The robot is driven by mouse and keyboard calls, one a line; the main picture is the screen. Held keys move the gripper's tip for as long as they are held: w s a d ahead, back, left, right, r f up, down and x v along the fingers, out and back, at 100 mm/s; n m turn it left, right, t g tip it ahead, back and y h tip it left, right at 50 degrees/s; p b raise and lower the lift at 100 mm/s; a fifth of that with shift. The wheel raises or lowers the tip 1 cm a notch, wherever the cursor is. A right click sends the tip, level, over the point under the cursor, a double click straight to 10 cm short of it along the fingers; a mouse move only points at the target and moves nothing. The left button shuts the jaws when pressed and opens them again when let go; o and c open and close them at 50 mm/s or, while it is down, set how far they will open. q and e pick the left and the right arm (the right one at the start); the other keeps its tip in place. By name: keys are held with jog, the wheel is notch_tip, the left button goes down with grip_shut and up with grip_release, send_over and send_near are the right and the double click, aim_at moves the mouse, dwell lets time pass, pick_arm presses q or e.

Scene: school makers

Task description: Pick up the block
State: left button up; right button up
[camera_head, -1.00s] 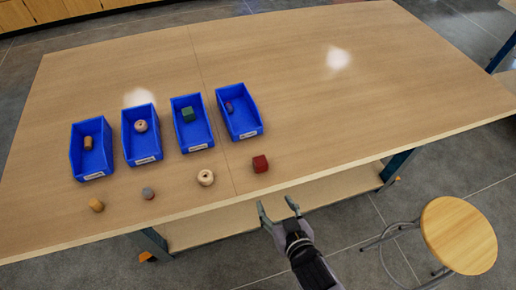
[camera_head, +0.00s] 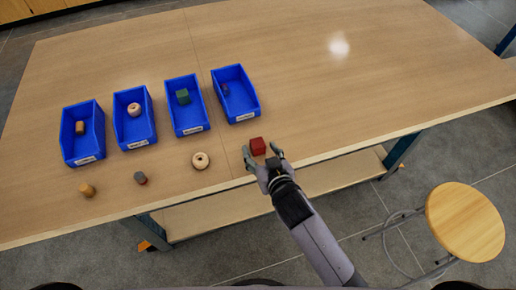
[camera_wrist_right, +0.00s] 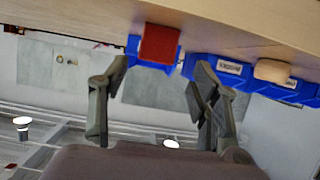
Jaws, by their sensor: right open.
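A red block (camera_head: 257,146) sits on the table near its front edge, in front of the rightmost blue bin. My right gripper (camera_head: 262,153) is open at the table's front edge, with its fingers pointing at the block. In the right wrist view the red block (camera_wrist_right: 159,45) shows beyond the two spread fingertips (camera_wrist_right: 158,72), with nothing held between them. A green block (camera_head: 183,97) lies in the third blue bin from the left. My left gripper does not show.
Blue bins (camera_head: 150,139) stand in a row on the table (camera_head: 330,100). A pale ring (camera_head: 201,160), a grey piece (camera_head: 140,178) and a tan piece (camera_head: 87,190) lie along the front. The right side of the table is clear. A stool (camera_head: 465,222) stands at right.

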aim_at(260, 149)
jog(key=b+x, duration=0.3)
jog(key=x, duration=0.1)
jog(key=shift+s+d+f, duration=0.1)
jog(key=shift+d+f, duration=0.2)
jog(key=shift+d, duration=0.05)
jog(key=shift+w+a+f, duration=0.1)
jog(key=shift+w+a, duration=0.05)
jog(key=shift+w, duration=0.35)
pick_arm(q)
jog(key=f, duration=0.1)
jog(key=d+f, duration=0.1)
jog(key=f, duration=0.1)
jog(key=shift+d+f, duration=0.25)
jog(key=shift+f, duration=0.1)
pick_arm(e)
jog(key=shift+s, duration=0.1)
jog(key=shift+c, duration=0.3)
jog(key=shift+c, duration=0.7)
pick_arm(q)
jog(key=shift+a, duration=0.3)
pick_arm(e)
jog(key=c, duration=0.9)
